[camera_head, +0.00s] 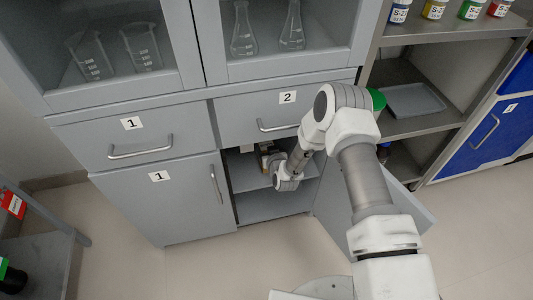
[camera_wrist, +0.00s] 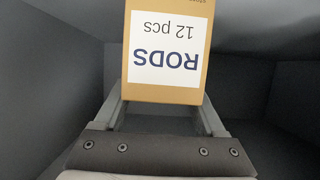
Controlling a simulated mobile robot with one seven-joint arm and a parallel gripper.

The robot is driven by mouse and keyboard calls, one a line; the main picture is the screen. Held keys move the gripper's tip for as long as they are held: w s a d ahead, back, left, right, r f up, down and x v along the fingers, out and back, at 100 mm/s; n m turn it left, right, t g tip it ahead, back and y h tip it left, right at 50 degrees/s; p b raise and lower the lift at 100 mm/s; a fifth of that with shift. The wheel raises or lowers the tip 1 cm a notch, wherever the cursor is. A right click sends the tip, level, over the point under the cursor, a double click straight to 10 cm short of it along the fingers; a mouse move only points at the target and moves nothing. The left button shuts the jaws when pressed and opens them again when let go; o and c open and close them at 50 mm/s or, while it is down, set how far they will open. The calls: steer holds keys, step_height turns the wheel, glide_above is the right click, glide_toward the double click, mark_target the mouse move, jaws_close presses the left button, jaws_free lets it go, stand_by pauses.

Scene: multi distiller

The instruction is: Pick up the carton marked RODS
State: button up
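The carton marked RODS (camera_wrist: 167,50) is tan with a white label that also reads "12 pcs"; the lettering is upside down in the wrist view. My gripper (camera_wrist: 163,108) has its two fingers spread apart, one near each side edge of the carton. The fingertips are hidden behind the carton's near end, and contact on the sides cannot be made out. In the head view, my arm reaches into the open lower cabinet (camera_head: 272,207), and a small brownish part of the carton (camera_head: 266,149) shows beyond my wrist; my gripper is mostly hidden there.
Dark compartment walls surround the carton in the wrist view. The open cabinet door (camera_head: 335,220) stands beside my arm on the right. Drawer 2 (camera_head: 270,111) is above the opening, and closed door 1 (camera_head: 165,200) is on the left. Open shelves (camera_head: 440,125) stand to the right.

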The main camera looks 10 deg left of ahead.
steer(key=c, duration=0.9)
jaws_close()
steer(key=shift+r, duration=0.15)
